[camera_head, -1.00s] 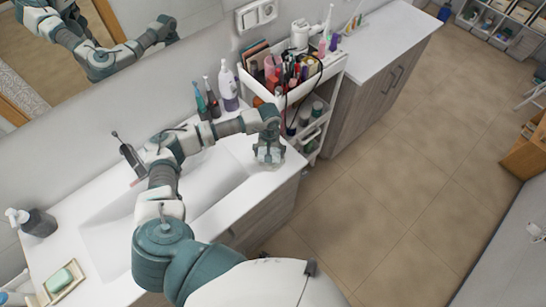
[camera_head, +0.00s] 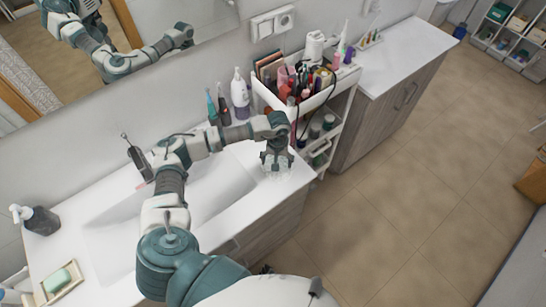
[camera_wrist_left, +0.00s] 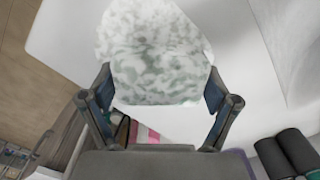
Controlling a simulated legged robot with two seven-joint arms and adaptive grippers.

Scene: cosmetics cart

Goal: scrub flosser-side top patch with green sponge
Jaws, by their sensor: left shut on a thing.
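My left gripper (camera_head: 276,160) is over the right end of the white sink counter, near the cart. In the left wrist view its fingers (camera_wrist_left: 158,96) are shut on the sponge (camera_wrist_left: 155,55), which looks mottled white and pale green, as if covered in foam. In the head view a whitish, mottled area (camera_head: 278,173) shows under the fingers; I cannot tell sponge from patch there. Teal and dark handheld devices (camera_head: 217,105), possibly including the flosser, stand behind the arm by the wall. My right gripper is out of view.
A white bottle with purple liquid (camera_head: 240,97) stands beside the devices. The cosmetics cart (camera_head: 328,98), full of bottles and brushes, stands right of the counter. The basin (camera_head: 205,183) is below my arm. A soap dish (camera_head: 62,285) and dark dispenser (camera_head: 40,220) are at left.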

